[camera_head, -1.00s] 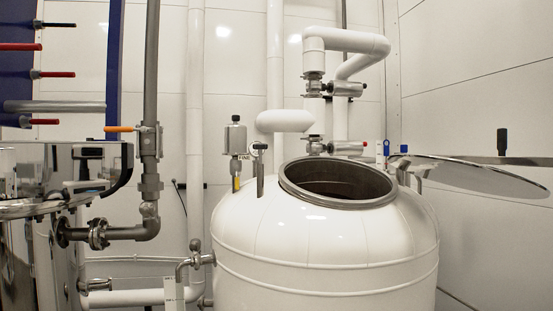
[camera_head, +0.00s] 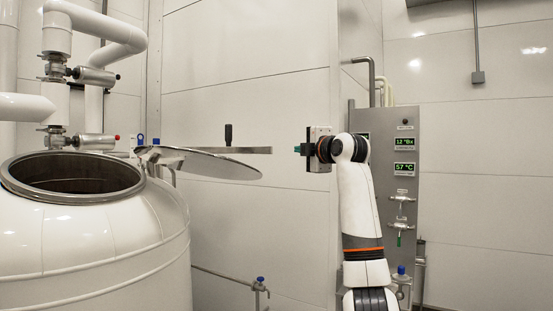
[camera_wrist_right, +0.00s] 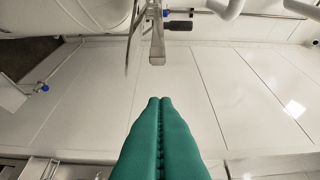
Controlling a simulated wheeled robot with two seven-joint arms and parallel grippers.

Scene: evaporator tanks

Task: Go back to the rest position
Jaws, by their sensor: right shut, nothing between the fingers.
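My right arm rises at the right of the head view, with its right gripper (camera_head: 299,150) pointing left toward the tank's lid. In the right wrist view its two green fingers (camera_wrist_right: 160,101) are shut against each other with nothing between them. The fingertips are apart from the end of the lid's bar (camera_wrist_right: 157,52). My left gripper does not show in either view.
A white tank (camera_head: 95,245) with an open round mouth (camera_head: 75,172) stands at the left. Its metal lid (camera_head: 215,163) is swung out to the right, with a black handle (camera_head: 228,133). A grey panel (camera_head: 405,130) with displays stands behind my right arm.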

